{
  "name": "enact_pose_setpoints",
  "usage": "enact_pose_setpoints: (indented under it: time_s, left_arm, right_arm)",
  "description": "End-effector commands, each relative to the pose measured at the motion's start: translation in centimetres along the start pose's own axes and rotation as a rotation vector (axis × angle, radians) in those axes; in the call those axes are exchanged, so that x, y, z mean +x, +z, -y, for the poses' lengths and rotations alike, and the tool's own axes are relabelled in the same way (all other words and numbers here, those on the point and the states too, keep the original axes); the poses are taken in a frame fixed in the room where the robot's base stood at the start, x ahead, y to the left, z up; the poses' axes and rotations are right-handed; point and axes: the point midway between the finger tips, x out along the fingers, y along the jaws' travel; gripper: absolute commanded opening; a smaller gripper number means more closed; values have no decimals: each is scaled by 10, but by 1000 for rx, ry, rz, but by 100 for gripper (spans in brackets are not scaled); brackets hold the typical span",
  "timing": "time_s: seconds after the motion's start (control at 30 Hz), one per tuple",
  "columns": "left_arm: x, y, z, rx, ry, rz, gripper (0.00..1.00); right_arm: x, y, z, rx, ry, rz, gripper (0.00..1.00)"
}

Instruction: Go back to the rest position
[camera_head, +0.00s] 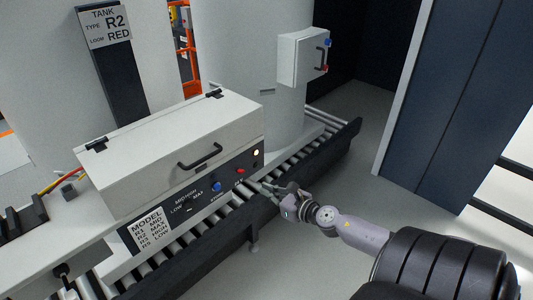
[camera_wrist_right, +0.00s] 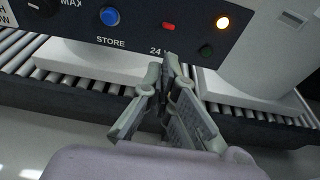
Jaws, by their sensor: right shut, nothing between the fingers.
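My right gripper (camera_head: 268,187) reaches in from the lower right in the head view, in front of the control panel of a white box (camera_head: 180,150). In the right wrist view the right gripper (camera_wrist_right: 168,62) is shut and empty, its fingertips just below the panel's red part marked 24 V (camera_wrist_right: 168,26). Whether the fingertips touch the panel cannot be told. My left gripper is in neither view.
A roller conveyor (camera_head: 315,150) with a dark side rail runs below the box. Large white tanks (camera_head: 235,60) stand behind, one with a small switch box (camera_head: 302,58). Grey floor (camera_head: 350,180) is free on the right, before a dark blue cabinet (camera_head: 440,110).

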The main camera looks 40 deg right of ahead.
Motion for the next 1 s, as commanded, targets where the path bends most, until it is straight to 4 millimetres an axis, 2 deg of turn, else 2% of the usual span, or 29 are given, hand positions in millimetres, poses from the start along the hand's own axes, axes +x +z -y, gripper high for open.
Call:
enact_pose_setpoints:
  time_s: [0.4,0.47,0.53,0.57,0.67,0.7,0.77,0.8,0.87,0.9,0.97,1.0]
  left_arm:
    - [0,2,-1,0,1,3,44]
    - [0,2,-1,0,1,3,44]
    - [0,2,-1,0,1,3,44]
    - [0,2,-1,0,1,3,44]
    - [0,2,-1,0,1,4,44]
    - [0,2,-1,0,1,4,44]
    - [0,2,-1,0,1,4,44]
    - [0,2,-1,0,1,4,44]
    - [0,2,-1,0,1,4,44]
    - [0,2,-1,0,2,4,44]
    - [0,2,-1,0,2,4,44]
    - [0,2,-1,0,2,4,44]
  right_arm:
    - [0,-2,1,8,-3,-3,0]
    - [0,-10,3,47,-14,-13,0]
    - [-1,-32,10,146,-44,-40,0]
    - [-2,-46,13,208,-64,-56,0]
    - [-11,-108,24,491,-162,-119,0]
    - [-16,-138,26,624,-211,-146,0]
    - [-27,-184,26,823,-294,-184,0]
    - [-36,-213,23,951,-351,-205,0]
    - [-50,-256,16,1134,-441,-233,0]
    - [-61,-284,9,1252,-504,-248,0]
    - [-79,-325,-5,1421,-603,-268,0]
    - [-92,-351,-16,1530,-674,-279,0]
